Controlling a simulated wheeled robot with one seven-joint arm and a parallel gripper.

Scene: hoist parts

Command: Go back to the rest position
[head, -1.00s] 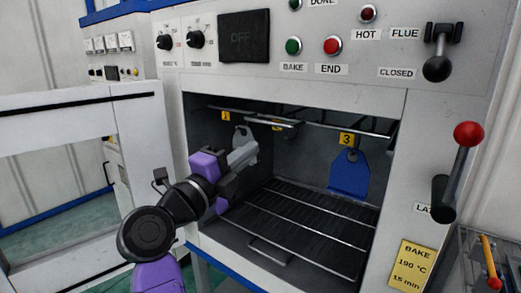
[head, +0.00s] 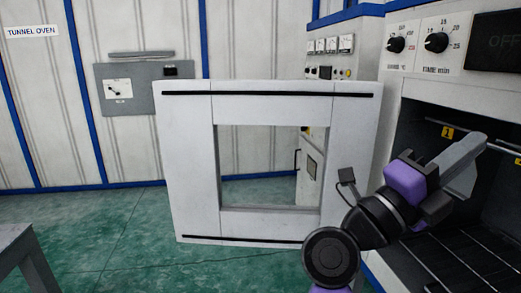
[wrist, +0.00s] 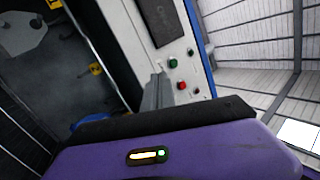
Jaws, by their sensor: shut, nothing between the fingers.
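My gripper (head: 468,165) is at the right of the head view, in front of the open oven (head: 436,100). Its grey fingers are shut with nothing between them and point up and to the right. The fingers also show in the wrist view (wrist: 157,92), below the control panel (wrist: 177,45). A yellow tag 1 (head: 447,132) is on the rail inside the oven. A grey plate (wrist: 24,36) hangs inside the oven in the wrist view; in the head view my gripper hides that spot.
The open white oven door (head: 270,101), with a window, stands left of my arm. A grey wall box (head: 118,97) is behind it. A grey table edge (head: 17,240) is at the lower left. The green floor (head: 110,225) between them is clear.

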